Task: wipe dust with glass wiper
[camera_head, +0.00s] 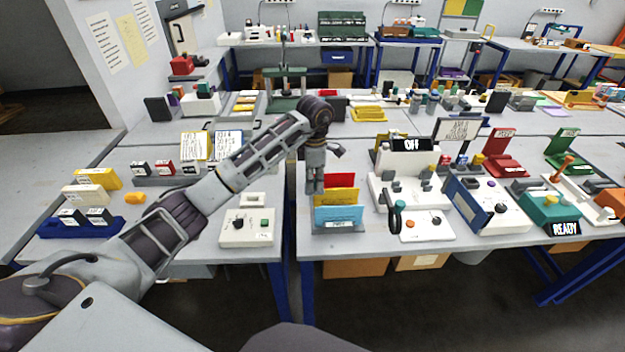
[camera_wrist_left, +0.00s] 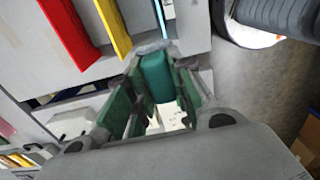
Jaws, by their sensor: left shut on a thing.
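My left gripper (camera_head: 315,188) hangs down over the rack of red, yellow and blue dividers (camera_head: 338,215) at the front of the table. In the left wrist view, its green-padded fingers (camera_wrist_left: 157,95) are shut on a dark green block (camera_wrist_left: 155,78). I cannot tell whether this block is part of the glass wiper. The red divider (camera_wrist_left: 68,30) and yellow divider (camera_wrist_left: 113,25) stand beside the fingers there. No dust can be made out. My right gripper is not in view.
A white box with an OFF display (camera_head: 406,160) and a white panel with an orange button (camera_head: 421,225) stand right of the rack. A white panel with a green button (camera_head: 247,228) is on the left table. A gap separates the tables.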

